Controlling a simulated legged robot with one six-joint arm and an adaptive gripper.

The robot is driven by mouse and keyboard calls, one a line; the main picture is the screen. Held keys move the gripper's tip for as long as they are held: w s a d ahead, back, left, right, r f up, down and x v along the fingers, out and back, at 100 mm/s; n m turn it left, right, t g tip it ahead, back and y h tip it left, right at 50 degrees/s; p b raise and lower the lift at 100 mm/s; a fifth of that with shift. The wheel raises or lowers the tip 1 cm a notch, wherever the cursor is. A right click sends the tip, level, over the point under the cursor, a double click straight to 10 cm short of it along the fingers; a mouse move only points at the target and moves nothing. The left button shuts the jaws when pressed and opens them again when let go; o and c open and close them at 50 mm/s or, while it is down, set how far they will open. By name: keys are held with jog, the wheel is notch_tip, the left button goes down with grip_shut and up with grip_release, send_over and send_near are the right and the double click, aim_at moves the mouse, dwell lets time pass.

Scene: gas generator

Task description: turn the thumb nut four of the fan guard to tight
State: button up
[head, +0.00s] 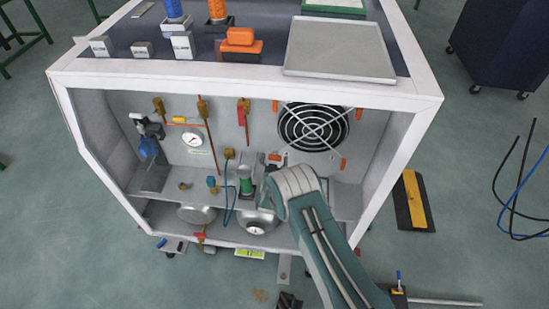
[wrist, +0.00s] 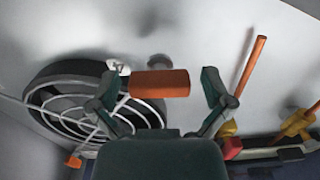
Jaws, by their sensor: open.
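The fan guard (head: 313,127) is a round wire grille on the cabinet's back wall. Orange thumb nuts show at its upper left (head: 276,106), upper right (head: 359,113), lower right (head: 343,164) and lower left (head: 275,157). No number shows on them. In the wrist view, one orange thumb nut (wrist: 160,83) lies between the open fingers of my gripper (wrist: 166,84), with a gap on each side. It appears to be the lower left one. The guard (wrist: 90,112) is at left there, with another orange nut (wrist: 73,161) below. In the head view my arm partly hides my gripper.
A pressure gauge (head: 192,139) and copper pipes with valves are left of the fan. The cabinet's white frame (head: 250,78) surrounds the opening. In the wrist view an orange pipe (wrist: 250,65) is at right.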

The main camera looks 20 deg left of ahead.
jog(key=c, duration=1.1)
jog(key=shift+m, duration=0.3)
jog(key=m, duration=0.3)
jog(key=shift+m, duration=0.3)
jog(key=m, duration=0.4)
jog(key=shift+m, duration=0.3)
jog(key=m, duration=0.4)
jog(key=shift+d+m, duration=0.15)
jog(key=shift+m, duration=1.95)
jog(key=shift+f, duration=0.1)
